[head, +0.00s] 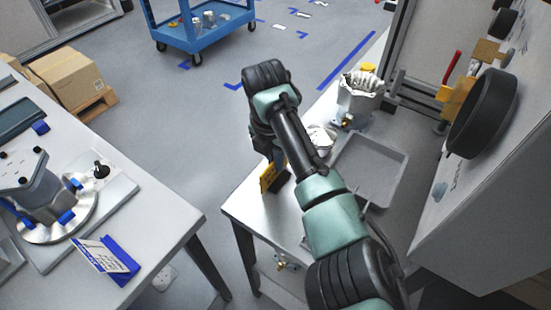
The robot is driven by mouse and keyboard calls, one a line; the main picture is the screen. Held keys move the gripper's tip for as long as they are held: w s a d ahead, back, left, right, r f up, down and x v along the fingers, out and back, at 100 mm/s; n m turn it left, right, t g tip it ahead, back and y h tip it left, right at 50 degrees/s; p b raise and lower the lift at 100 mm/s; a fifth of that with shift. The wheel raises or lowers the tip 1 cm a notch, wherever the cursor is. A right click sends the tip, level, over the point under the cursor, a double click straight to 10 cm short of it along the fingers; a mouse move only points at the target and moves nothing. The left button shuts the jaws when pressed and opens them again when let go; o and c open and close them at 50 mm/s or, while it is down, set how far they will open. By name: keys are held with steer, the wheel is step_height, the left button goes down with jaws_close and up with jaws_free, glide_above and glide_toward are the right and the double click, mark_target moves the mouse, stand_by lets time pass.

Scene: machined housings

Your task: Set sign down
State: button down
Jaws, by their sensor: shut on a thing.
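A small yellow sign (267,178) with dark markings and a dark base is at the left part of the grey metal table (243,208). My gripper (277,163) points down and is shut on the sign. The sign looks upright. I cannot tell whether its base touches the tabletop. My arm hides part of the table, and the fingertips are mostly hidden.
A grey tray (383,191) lies on the table to the right, with a machined housing (358,100) behind it. A left bench (150,215) holds a blue card stand (119,260) and a fixture. A blue cart (205,35) stands behind. Tabletop left of the sign is clear.

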steer(key=shift+f, duration=0.2)
steer(key=c, duration=1)
jaws_free()
steer(key=shift+r, duration=0.15)
step_height(320, 180, up, 12)
steer(key=s, duration=0.1)
steer(key=shift+a, duration=0.4)
steer(key=shift+a, duration=0.1)
